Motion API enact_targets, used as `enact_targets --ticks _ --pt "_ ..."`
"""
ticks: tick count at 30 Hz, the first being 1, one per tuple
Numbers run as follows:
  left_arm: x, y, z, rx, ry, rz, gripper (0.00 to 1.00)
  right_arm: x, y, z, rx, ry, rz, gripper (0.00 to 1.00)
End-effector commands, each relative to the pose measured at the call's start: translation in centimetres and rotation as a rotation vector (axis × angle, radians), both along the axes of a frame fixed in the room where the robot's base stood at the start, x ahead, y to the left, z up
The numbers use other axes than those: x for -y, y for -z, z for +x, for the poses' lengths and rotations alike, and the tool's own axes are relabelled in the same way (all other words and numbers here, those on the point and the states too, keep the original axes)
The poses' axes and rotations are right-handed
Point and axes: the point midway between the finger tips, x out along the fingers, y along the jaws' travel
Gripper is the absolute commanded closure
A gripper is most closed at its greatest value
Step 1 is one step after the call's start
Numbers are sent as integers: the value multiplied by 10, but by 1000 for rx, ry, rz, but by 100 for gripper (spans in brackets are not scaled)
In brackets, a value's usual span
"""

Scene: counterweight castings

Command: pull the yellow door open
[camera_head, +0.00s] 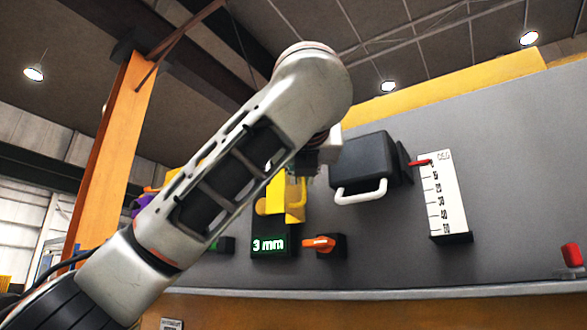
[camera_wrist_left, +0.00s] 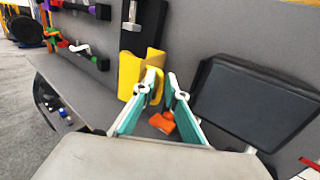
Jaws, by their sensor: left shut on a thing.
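The yellow door (camera_head: 296,206) is a small yellow piece on the grey panel, above a black box reading "3 mm". In the left wrist view the yellow door (camera_wrist_left: 129,76) shows a broad face and a narrower part at an angle to it. My left gripper (camera_wrist_left: 163,84) has teal, pale-tipped fingers at the door's right side and is shut on its edge or handle; I cannot tell which. In the head view my arm covers much of the gripper and the door's upper part. My right gripper is not in view.
An orange knob (camera_head: 320,243) sits just below right of the door. A black box with a white handle (camera_head: 361,190) and a white scale with a red pointer (camera_head: 443,195) are to the right. A red-topped part (camera_head: 571,255) is at far right.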

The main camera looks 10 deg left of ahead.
Motion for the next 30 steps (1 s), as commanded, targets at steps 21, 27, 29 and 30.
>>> enact_targets --ticks 21,27,29,30 --pt "-8 0 6 -4 -23 -6 77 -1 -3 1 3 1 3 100" --pt "-5 2 6 -6 -18 -5 77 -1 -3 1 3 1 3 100" --pt "-5 2 6 -6 -17 -4 77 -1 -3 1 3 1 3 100" --pt "-4 2 6 -6 -16 -4 77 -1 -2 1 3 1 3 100"
